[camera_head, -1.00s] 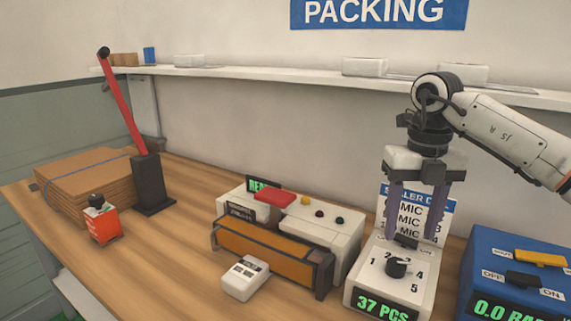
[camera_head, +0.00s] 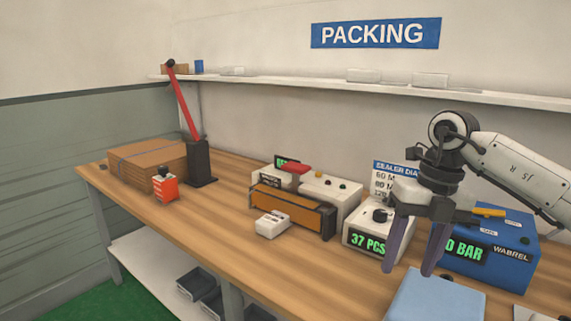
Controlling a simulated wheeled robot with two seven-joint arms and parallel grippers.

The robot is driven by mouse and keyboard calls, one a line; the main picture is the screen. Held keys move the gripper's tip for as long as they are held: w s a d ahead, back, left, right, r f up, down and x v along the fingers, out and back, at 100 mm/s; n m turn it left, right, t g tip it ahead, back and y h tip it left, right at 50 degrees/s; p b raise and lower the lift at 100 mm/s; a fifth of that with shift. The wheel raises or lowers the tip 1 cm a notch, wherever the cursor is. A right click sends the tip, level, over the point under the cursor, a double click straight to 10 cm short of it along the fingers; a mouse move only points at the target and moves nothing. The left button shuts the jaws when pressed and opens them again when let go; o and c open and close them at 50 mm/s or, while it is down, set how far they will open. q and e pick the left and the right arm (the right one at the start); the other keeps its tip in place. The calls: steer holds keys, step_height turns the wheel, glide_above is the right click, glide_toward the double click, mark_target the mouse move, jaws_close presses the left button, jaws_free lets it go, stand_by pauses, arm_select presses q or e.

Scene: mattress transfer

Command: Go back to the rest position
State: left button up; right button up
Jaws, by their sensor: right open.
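My right gripper (camera_head: 412,258) hangs from the arm that comes in from the right, with its purple fingers apart and nothing between them. In the picture it is in front of the white counter box (camera_head: 362,238) reading 37 PCS and the blue box (camera_head: 497,260) with a BAR display. The fingertips overlap the back left of a light blue block-like thing (camera_head: 435,297) at the bottom edge; whether they touch it I cannot tell. My left gripper is not in view.
A sealer (camera_head: 290,212) with an orange-brown front stands mid-bench, a small white device (camera_head: 272,224) before it. A black stand with a red lever (camera_head: 185,105), a small red box (camera_head: 165,188) and stacked cardboard (camera_head: 145,165) are left. The wooden bench (camera_head: 215,215) is clear at front left.

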steer(key=s+a+f+n+g+y, duration=0.1)
steer(key=s+a+f+y, duration=0.15)
steer(key=a, duration=0.45)
steer(key=s+a+f+g+y, duration=0.1)
steer(key=s+a+f+y, duration=0.15)
steer(key=a, duration=0.45)
steer(key=s+a+f+n+g+y, duration=0.1)
steer(key=s+a+f+y, duration=0.2)
steer(key=a, duration=0.4)
steer(key=a+r+m+t+y, duration=0.4)
steer(key=a+m+t+y, duration=0.3)
steer(key=y, duration=0.3)
steer(key=d+f+m+t+h, duration=1.25)
steer(key=f+m, duration=0.35)
steer(key=m, duration=0.6)
steer(key=s+d+f+m+g+h, duration=0.2)
steer(key=s+d+f+m+g, duration=0.1)
steer(key=s+f, duration=0.6)
steer(key=s+d+f+m+g+h, duration=0.2)
steer(key=s+d+f, duration=0.4)
steer(key=s+f, duration=0.3)
steer(key=f+m+g, duration=0.1)
steer(key=g, duration=0.1)
steer(key=shift+d+m+g+h, duration=0.3)
steer(key=shift+d+g+h, duration=0.05)
